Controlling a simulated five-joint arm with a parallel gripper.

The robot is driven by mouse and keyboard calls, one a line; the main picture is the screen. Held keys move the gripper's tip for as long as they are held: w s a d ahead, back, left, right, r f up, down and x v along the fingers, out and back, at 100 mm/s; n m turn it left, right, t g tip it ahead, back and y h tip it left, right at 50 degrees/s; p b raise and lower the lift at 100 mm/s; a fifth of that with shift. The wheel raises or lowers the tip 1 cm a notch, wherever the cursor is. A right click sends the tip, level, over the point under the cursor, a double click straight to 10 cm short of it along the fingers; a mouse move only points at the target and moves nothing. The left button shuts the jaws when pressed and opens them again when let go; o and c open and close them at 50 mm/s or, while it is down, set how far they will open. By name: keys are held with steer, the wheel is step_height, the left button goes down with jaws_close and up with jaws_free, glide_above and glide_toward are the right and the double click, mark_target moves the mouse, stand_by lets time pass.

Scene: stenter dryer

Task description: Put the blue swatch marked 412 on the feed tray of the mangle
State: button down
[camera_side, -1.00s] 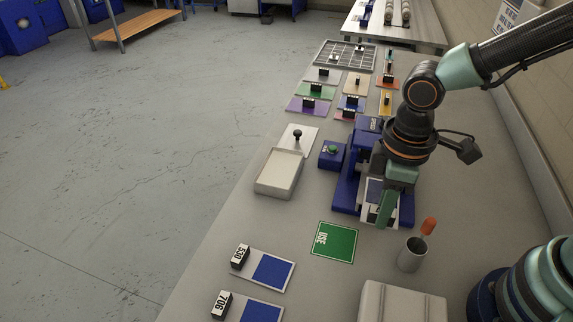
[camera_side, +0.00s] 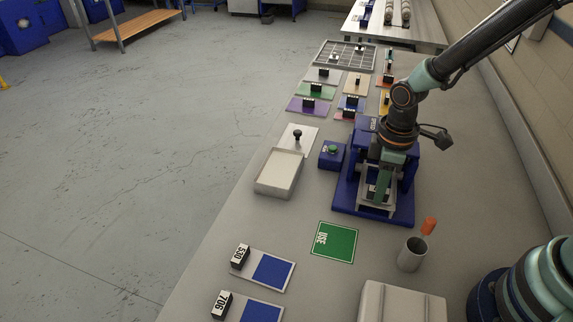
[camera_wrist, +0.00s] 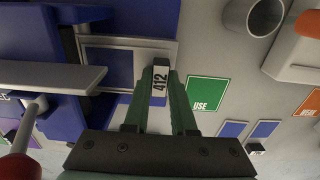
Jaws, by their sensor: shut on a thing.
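My gripper (camera_wrist: 158,100) is shut on the black-and-white block marked 412 (camera_wrist: 158,86) at one end of the blue swatch (camera_wrist: 122,68). In the side view my gripper (camera_side: 381,192) is low over the front of the blue mangle (camera_side: 346,196), and it hides most of the swatch. The pale feed tray (camera_wrist: 130,42) shows as a rim around the swatch in the wrist view. The swatch lies over or in this tray; I cannot tell whether it touches the tray's bed. A grey bar of the mangle (camera_wrist: 50,76) crosses the left of the wrist view.
A box with a green button (camera_side: 332,154) and a white tray (camera_side: 279,174) stand left.

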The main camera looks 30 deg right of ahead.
steer(key=shift+f, duration=0.1)
steer(key=c, duration=0.7)
jaws_free()
steer(key=shift+c, duration=0.2)
step_height(320, 180, up, 12)
steer(key=s+d+r+m+t, duration=0.3)
steer(key=d+r+m+t, duration=0.2)
steer(key=m, duration=0.4)
steer(key=shift+s+d+r+t, duration=0.3)
steer(key=shift+d+r, duration=0.55)
steer(key=shift+r, duration=0.55)
